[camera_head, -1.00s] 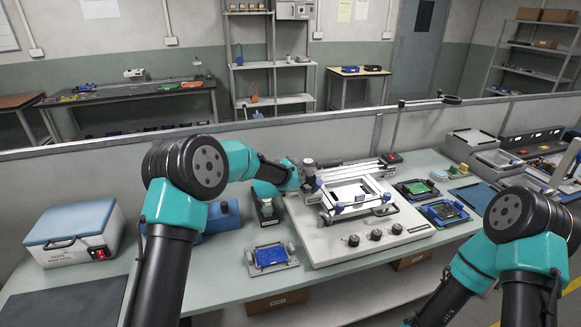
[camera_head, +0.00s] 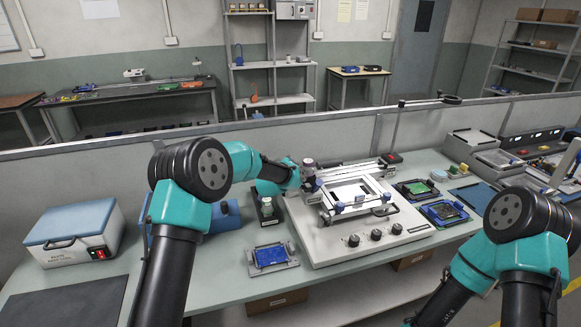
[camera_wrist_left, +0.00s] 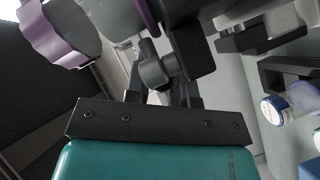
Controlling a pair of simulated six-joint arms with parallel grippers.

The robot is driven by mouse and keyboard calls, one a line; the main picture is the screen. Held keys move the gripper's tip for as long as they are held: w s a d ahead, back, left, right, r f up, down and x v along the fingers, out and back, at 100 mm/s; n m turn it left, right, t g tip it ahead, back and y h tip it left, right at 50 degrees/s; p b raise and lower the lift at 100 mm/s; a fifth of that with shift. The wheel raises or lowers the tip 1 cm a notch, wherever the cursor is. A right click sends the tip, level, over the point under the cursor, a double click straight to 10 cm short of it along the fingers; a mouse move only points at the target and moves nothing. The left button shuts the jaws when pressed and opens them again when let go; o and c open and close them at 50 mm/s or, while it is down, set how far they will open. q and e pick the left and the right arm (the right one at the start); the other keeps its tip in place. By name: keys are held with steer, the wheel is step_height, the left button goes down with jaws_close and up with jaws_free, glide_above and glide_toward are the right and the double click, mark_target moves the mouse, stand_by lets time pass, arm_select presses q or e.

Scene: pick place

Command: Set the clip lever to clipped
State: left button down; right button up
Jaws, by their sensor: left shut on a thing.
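My left gripper (camera_head: 306,174) is at the left back edge of the white machine (camera_head: 330,245), beside a purple-and-grey fitting (camera_head: 309,165). In the left wrist view my left gripper (camera_wrist_left: 163,72) is shut on a dark, round-ended piece (camera_wrist_left: 158,72), which appears to be the clip lever. The fingers hide part of it, and its setting cannot be read. A purple ribbed knob (camera_wrist_left: 52,35) is close by at upper left. The machine carries a white frame (camera_head: 352,194) with blue corner parts. My right arm shows at the right, but its gripper is out of view.
A small bottle in a dark holder (camera_head: 267,208) stands left of the machine, near my left gripper. A blue board in a grey fixture (camera_head: 270,256) lies in front of it. Green and blue board trays (camera_head: 445,212) lie to the right. A blue-lidded box (camera_head: 72,235) stands at far left.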

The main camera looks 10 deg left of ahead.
arm_select(q)
steer(key=shift+w+d+m+g+h, duration=0.15)
steer(key=shift+d+m+g+h, duration=0.1)
steer(key=shift+m+h, duration=0.4)
steer(key=shift+w+d+m+g+h, duration=0.1)
steer(key=shift+m+g+h, duration=0.25)
steer(key=shift+h, duration=0.45)
steer(key=shift+w+d+m+g+h, duration=0.15)
steer(key=shift+d+m+g+h, duration=0.05)
steer(key=shift+m+h, duration=0.5)
steer(key=c, duration=1)
jaws_free()
steer(key=v, duration=1.7)
steer(key=shift+s, duration=0.2)
steer(key=shift+a+r, duration=0.1)
steer(key=shift+r, duration=0.05)
